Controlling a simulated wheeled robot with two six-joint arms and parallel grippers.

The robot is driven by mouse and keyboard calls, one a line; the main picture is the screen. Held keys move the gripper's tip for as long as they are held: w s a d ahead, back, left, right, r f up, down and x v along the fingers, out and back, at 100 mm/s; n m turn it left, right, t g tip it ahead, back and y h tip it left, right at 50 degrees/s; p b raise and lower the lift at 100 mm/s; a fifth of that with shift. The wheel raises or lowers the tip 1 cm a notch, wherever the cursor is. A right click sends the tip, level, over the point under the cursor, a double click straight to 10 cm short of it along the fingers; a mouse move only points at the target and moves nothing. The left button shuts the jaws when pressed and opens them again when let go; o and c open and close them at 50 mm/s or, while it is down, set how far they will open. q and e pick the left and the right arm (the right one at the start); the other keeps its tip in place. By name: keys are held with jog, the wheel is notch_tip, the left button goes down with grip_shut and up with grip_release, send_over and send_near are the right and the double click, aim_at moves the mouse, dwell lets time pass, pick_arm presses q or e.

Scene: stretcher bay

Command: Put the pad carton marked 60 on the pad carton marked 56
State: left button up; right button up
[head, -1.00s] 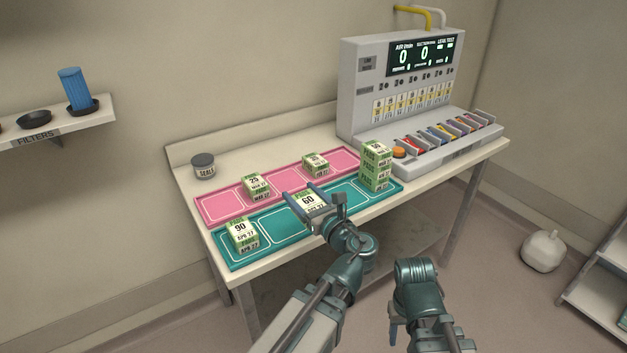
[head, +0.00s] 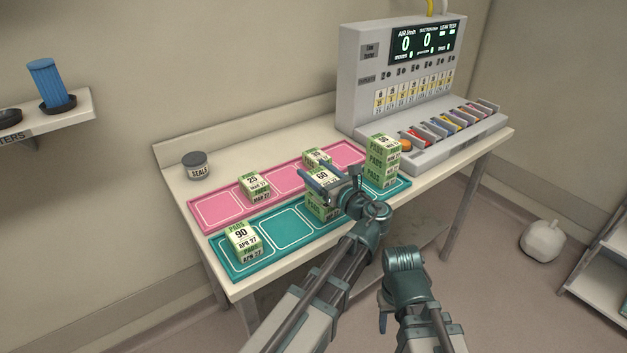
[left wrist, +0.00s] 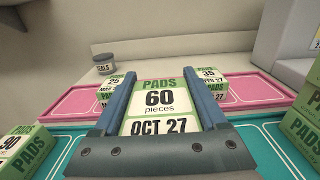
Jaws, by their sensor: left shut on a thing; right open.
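The pad carton marked 60 (head: 320,177) is between the fingers of my left gripper (head: 324,181), which is shut on it, over the middle of the teal mat. Its label, 60 pieces, OCT 27, faces the left wrist view (left wrist: 160,100). More green carton (head: 318,209) shows below it; I cannot tell if they touch. To the right, a tall stack of green cartons stands on the teal mat's right end. Its top carton (head: 384,142) carries a small number that looks like 56. My right gripper (head: 383,321) is open and empty, low in front of the table, mostly hidden.
A carton marked 90 (head: 241,237) stands at the teal mat's (head: 288,233) left end. Cartons marked 25 (head: 254,184) and 35 (head: 317,157) are on the pink mat (head: 219,207) behind. A seals jar (head: 195,165) and a leak tester (head: 372,85) stand at the back.

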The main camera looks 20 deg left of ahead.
pick_arm(q)
jog(key=shift+f+b, duration=0.45)
jog(key=shift+f, duration=0.6)
pick_arm(e)
jog(key=shift+w+a+f, duration=0.1)
jog(key=shift+a+f, duration=0.05)
jog(key=shift+f, duration=0.3)
jog(key=shift+w+a+f, duration=0.1)
jog(key=shift+a+f, duration=0.05)
jog(key=shift+f, duration=0.25)
jog(key=shift+s, duration=0.1)
pick_arm(q)
jog(key=o, duration=1.5)
pick_arm(e)
jog(key=shift+f, duration=0.15)
